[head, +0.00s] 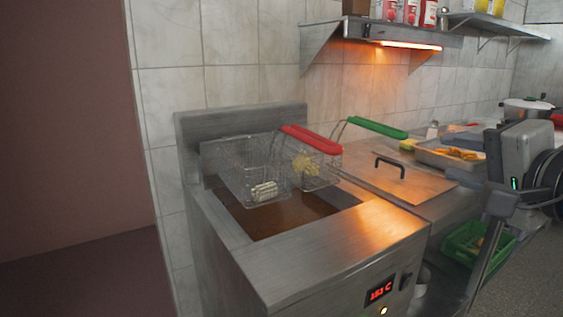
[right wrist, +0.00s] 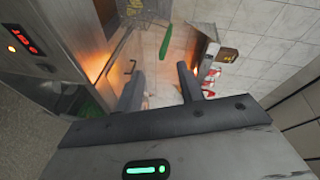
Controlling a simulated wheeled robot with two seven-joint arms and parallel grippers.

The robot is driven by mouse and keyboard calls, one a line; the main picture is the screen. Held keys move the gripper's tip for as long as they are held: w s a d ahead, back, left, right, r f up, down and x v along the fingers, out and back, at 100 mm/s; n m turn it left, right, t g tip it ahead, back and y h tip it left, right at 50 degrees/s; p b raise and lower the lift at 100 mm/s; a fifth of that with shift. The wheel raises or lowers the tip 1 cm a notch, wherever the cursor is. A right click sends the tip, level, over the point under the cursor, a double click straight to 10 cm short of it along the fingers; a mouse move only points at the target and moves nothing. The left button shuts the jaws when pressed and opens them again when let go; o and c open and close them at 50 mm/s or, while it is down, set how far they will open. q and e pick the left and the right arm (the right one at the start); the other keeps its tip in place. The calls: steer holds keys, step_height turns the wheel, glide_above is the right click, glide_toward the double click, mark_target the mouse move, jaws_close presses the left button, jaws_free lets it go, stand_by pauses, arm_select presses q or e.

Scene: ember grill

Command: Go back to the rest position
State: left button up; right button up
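My right gripper (head: 493,168) is at the right edge of the head view, in front of the counter. In the right wrist view its two fingers (right wrist: 160,88) stand apart with nothing between them, so it is open and empty. My left gripper is not in view. The fryer (head: 330,250) stands in the middle of the head view, its display lit red. Two wire baskets sit over its brown oil. The left basket (head: 250,172) has a red handle (head: 312,139) and pale food inside. The other basket (head: 318,172) holds yellowish pieces; a green handle (head: 376,127) is behind it.
A metal lid with a black handle (head: 390,166) lies on the counter right of the fryer. A tray of orange food (head: 432,155) is farther right, close to my right gripper. A green crate (head: 462,247) sits below. A lit shelf (head: 408,36) with red containers hangs above.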

steer(key=w+a+f+n+g, duration=0.1)
steer(key=a+f+n, duration=0.15)
steer(key=f, duration=0.85)
steer(key=a+f+n+g, duration=0.2)
steer(key=f+n, duration=0.1)
steer(key=f, duration=0.8)
steer(key=s+a+f+n+g+p, duration=0.1)
steer(key=s+a+f+n, duration=0.2)
steer(key=s+f, duration=0.5)
steer(key=s+a+f+n+g, duration=0.1)
steer(key=s+a+f+n, duration=0.2)
steer(key=s+f+n, duration=0.2)
steer(key=s+f, duration=0.3)
steer(key=f, duration=0.4)
steer(key=shift+s+a+f+p, duration=0.2)
steer(key=shift+s+p, duration=0.15)
steer(key=shift+p, duration=0.05)
steer(key=shift+n, duration=0.25)
